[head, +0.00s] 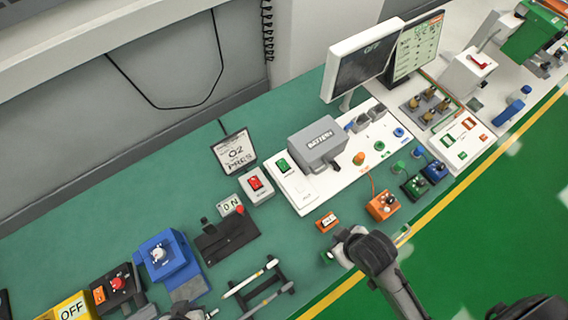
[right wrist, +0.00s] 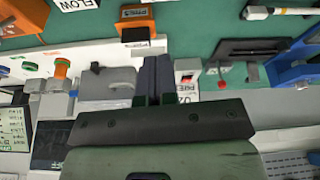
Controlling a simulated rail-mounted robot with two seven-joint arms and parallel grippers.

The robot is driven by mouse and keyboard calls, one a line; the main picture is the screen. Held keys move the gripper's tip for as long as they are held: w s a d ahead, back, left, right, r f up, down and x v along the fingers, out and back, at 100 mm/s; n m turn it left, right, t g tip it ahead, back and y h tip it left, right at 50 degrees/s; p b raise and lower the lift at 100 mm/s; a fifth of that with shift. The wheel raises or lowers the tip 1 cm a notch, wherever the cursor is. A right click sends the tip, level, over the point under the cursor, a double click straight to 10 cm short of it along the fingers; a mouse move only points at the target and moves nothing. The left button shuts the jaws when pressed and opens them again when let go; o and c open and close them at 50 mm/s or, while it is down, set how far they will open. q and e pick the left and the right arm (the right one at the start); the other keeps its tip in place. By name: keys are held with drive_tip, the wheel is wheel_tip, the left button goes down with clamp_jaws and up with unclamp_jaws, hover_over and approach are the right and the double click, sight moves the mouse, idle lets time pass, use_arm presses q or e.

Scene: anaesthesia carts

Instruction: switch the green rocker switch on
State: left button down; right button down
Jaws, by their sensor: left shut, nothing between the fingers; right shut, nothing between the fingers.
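The green rocker switch (head: 283,165) sits at the left end of the white panel (head: 305,203), left of a grey box (head: 316,144), in the head view. Its tilt is too small to read. A monitor (head: 362,63) behind the panel reads OFF. In the right wrist view my right gripper (right wrist: 153,72) is shut and empty. Its fingers overlap the area between the grey box and a red rocker, and hide the green switch there. I see no contact. My left gripper (head: 190,312) shows partly at the bottom edge of the head view, shut and empty, well away from the switch.
A red rocker switch (head: 255,183) stands just left of the panel. A small orange box (head: 327,222) lies in front of it. A blue box (head: 166,256) and a black plate (head: 226,239) stand further left. An orange button box (head: 382,206) stands to the right.

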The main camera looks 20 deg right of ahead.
drive_tip(key=w+a+f+n+g+y+b, duration=0.1)
drive_tip(key=w+a+n+y+b, duration=0.15)
drive_tip(key=w+a+n, duration=0.95)
wheel_tip(320, 180, up, 6)
drive_tip(key=n+g+h+b, duration=0.4)
drive_tip(key=n, duration=1.9)
hover_over(285, 167)
drive_tip(key=w, duration=0.2)
drive_tip(key=shift+s+a+r, duration=0.1)
drive_tip(key=shift+a+r, duration=0.05)
drive_tip(key=shift+a, duration=0.05)
drive_tip(key=f, duration=0.4)
drive_tip(key=s+f, duration=0.1)
drive_tip(key=f, duration=0.7)
drive_tip(key=shift+s+d+f, duration=0.1)
drive_tip(key=shift+s+d, duration=0.05)
drive_tip(key=shift+s, duration=0.1)
drive_tip(key=shift+f, duration=0.9)
